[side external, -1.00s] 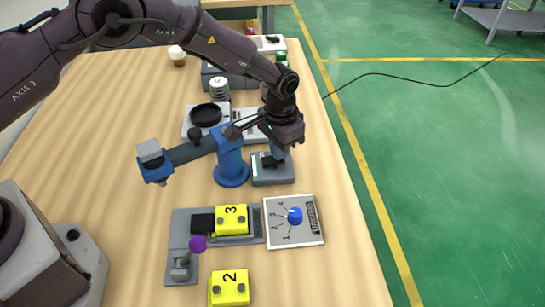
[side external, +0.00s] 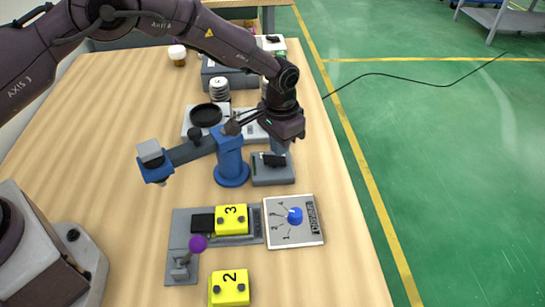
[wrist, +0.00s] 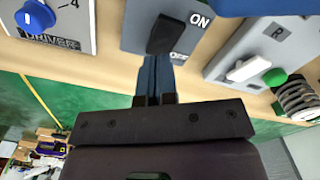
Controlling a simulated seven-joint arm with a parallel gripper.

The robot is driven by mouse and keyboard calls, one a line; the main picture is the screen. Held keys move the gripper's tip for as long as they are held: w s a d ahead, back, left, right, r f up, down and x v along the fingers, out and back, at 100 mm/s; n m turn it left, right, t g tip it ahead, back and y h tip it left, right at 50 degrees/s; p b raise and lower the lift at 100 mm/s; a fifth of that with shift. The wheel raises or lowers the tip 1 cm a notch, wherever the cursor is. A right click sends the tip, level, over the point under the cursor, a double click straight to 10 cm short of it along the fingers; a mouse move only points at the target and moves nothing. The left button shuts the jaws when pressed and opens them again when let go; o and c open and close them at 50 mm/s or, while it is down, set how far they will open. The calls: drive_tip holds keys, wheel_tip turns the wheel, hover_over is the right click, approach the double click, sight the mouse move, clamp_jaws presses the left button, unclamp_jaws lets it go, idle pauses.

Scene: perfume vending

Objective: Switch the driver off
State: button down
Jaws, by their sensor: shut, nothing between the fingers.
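A grey switch box (side external: 273,175) with a black rocker stands right of the blue post. The rocker (wrist: 166,36) shows in the wrist view between the words ON and OFF. No green strip is lit on the box. My gripper (wrist: 157,60) is shut and empty, its fingertips right at the rocker's near end by OFF; contact is hard to tell. In the side view my gripper (side external: 279,148) is just behind the rocker and partly hides the box's far side. A white DRIVER panel (side external: 312,238) has a blue knob (side external: 295,215) with numbered positions.
The blue post (side external: 230,160) with a horizontal arm stands close left of the switch box. Yellow blocks (side external: 229,289) sit in front. The table's right edge is near.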

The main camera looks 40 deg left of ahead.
drive_tip(key=shift+r, duration=2.45)
drive_tip(key=shift+r, duration=0.25)
wheel_tip(320, 180, up, 12)
drive_tip(key=t, duration=0.1)
hover_over(279, 159)
drive_tip(key=s+a, duration=0.3)
drive_tip(key=a, duration=0.1)
drive_tip(key=s+a+r+n+t, duration=0.1)
drive_tip(key=s+a+r+t, duration=0.1)
drive_tip(key=s+a+r, duration=0.45)
drive_tip(key=s+a+r+n+t, duration=0.1)
drive_tip(key=s+a+r, duration=0.1)
drive_tip(key=s, duration=0.8)
drive_tip(key=s+a+r+n+t, duration=0.1)
drive_tip(key=s+a+r, duration=0.1)
drive_tip(key=s, duration=0.9)
drive_tip(key=shift+a+r+t, duration=0.15)
drive_tip(key=shift+r+t, duration=0.15)
drive_tip(key=shift+r, duration=0.45)
